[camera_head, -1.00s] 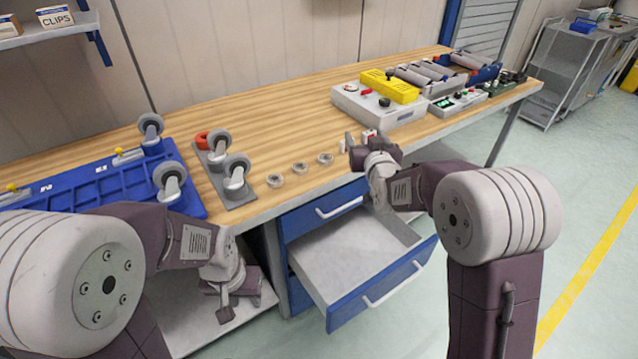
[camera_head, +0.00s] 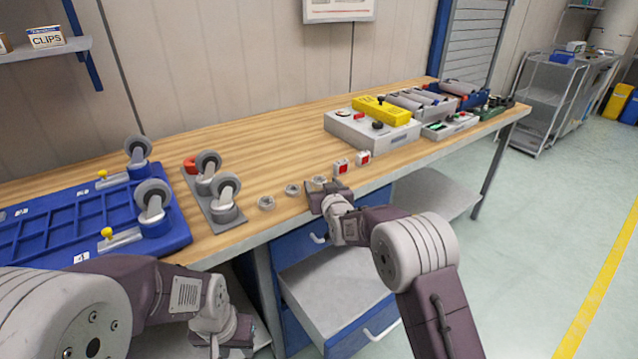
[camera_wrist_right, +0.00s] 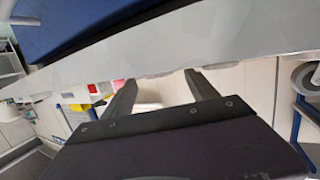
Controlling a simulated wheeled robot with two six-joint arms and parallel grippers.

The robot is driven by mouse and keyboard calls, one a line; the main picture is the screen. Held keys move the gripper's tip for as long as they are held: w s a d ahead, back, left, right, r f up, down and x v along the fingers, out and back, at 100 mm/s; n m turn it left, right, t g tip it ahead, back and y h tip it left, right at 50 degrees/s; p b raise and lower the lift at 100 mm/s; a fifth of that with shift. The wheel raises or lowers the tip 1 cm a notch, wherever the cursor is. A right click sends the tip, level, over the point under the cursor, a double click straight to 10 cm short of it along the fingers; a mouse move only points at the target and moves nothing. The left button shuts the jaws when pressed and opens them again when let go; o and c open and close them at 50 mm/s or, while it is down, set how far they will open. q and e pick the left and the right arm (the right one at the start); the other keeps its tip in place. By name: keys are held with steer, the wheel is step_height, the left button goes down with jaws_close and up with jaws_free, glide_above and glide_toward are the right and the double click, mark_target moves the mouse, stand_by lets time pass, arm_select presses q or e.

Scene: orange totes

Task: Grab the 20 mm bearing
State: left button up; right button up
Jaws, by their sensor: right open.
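Three small grey metal ring bearings stand in a row near the table's front edge in the head view: a left one (camera_head: 266,203), a middle one (camera_head: 292,190) and a right one (camera_head: 319,181). I cannot read which is the 20 mm one. My right gripper (camera_head: 322,193) is at the table edge, just in front of the right bearing and partly overlapping it in view. Its fingers are apart and empty in the right wrist view (camera_wrist_right: 163,85). My left gripper (camera_head: 226,342) hangs low in front of the bench, its fingers unclear.
Two red-and-white blocks (camera_head: 352,163) stand right of the bearings. A grey plate (camera_head: 226,214) with casters and a blue tray (camera_head: 85,225) are at left. A grey control box (camera_head: 372,132) is further right. An open drawer (camera_head: 330,290) juts out below my right arm.

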mark_target(319, 182)
steer(key=x, duration=0.2)
steer(key=shift+w+f, duration=0.15)
steer(key=shift+w, duration=0.2)
steer(key=shift+s, duration=0.1)
steer(key=c, duration=1.5)
